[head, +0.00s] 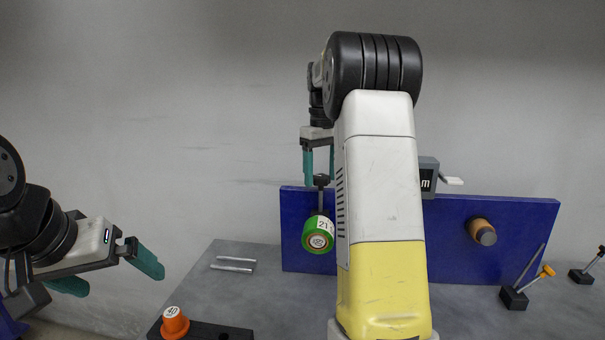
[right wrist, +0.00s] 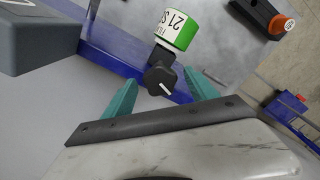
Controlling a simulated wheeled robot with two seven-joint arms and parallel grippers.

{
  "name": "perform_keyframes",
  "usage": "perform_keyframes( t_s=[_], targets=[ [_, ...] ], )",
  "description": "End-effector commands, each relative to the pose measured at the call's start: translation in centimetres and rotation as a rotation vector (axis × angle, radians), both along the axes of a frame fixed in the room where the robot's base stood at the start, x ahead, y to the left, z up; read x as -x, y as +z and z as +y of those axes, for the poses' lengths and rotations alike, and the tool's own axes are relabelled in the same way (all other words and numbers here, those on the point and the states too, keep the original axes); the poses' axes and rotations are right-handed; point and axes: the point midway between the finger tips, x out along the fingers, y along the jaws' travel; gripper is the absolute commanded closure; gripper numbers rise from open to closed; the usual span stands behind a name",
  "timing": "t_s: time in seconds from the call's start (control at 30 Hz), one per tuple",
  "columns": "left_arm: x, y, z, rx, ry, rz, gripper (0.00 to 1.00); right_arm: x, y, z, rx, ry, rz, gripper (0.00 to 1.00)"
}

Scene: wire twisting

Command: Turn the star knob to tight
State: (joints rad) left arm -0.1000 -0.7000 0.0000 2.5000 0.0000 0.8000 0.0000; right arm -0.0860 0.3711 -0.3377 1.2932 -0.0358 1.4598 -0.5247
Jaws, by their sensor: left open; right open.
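The star knob (head: 321,180) is black and sits on a post above the blue panel, over a green and white spool marked 21 (head: 318,235). In the right wrist view the knob (right wrist: 160,80) shows a white line on its top, and the spool (right wrist: 176,27) is beside it. My right gripper (head: 319,172) points down from above, open. Its teal fingertips stand on either side of the knob, with gaps visible in the right wrist view. My left gripper (head: 116,278) is open and empty at the far left. No tight mark is readable.
The blue panel (head: 500,250) stands on the grey table (head: 220,290). Two metal rods (head: 234,264) and an orange knob marked 40 (head: 174,322) lie left. A grey device (head: 430,178), a brown roller (head: 481,230) and small levers (head: 520,290) are right. My right arm hides the middle.

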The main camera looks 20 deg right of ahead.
Motion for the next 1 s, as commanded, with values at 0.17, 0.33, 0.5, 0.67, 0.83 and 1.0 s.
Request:
perform_keyframes(
  t_s=[0.17, 0.33, 0.5, 0.67, 0.83, 1.0],
  targets=[
    [0.00, 0.00, 0.00, 0.000, 0.000, 0.000, 0.01, 0.00, 0.03, 0.00, 0.000, 0.000, 0.000, 0.59],
    [0.00, 0.00, 0.00, 0.000, 0.000, 0.000, 0.01, -0.01, 0.03, 0.01, 0.000, 0.000, 0.000, 0.92],
    [0.00, 0.00, 0.00, 0.000, 0.000, 0.000, 0.01, 0.00, 0.04, 0.00, 0.000, -0.006, 0.000, 0.96],
    [0.00, 0.00, 0.00, 0.000, 0.000, 0.000, 0.01, 0.00, 0.05, 0.00, 0.000, -0.042, 0.000, 0.96],
    [0.00, 0.00, 0.00, 0.000, 0.000, 0.000, 0.01, 0.00, 0.05, 0.01, 0.000, -0.132, 0.000, 0.96],
    [0.00, 0.00, 0.00, 0.000, 0.000, 0.000, 0.01, 0.00, 0.06, 0.03, 0.000, -0.270, 0.000, 0.96]
  ],
)
